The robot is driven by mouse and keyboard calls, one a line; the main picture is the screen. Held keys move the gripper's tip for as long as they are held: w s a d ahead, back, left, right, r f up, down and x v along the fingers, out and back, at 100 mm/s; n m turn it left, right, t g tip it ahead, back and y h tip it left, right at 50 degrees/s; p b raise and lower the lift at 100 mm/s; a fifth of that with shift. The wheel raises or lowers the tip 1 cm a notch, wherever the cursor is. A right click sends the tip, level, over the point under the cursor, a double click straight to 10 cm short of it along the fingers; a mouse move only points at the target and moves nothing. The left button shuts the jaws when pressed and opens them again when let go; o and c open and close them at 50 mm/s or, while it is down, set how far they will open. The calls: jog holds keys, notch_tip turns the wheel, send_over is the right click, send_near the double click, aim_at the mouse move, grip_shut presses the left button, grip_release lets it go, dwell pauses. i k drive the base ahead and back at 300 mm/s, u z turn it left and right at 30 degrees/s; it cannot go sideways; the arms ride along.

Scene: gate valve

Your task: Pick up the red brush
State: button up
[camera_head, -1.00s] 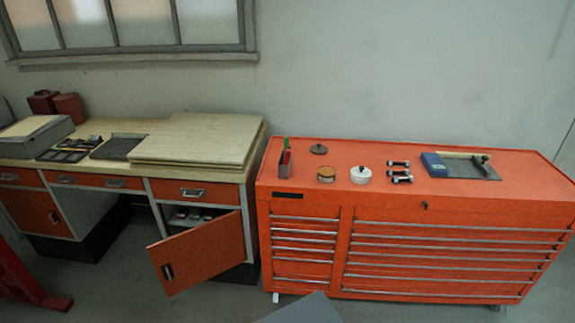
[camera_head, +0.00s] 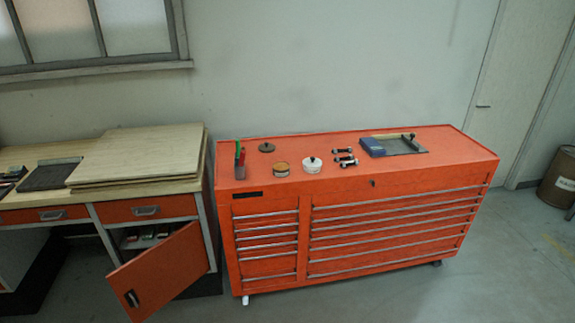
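A small grey holder (camera_head: 240,171) stands upright at the left end of the orange tool cabinet's top (camera_head: 330,178). Thin red and green items stick up out of it. The red item (camera_head: 237,147) may be the red brush, but it is too small to tell for sure. Its lower part is hidden in the holder. My gripper is not in view.
On the cabinet top are a dark disc (camera_head: 266,147), a round tin (camera_head: 282,168), a white lidded pot (camera_head: 312,165), small dumbbell-shaped parts (camera_head: 345,157) and a tray (camera_head: 405,147) with a blue box. An open cupboard door (camera_head: 160,275) juts out at left.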

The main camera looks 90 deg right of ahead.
aim_at(242, 163)
jog(key=z, duration=1.9)
jog(key=i, duration=0.65)
jog(key=z, duration=0.05)
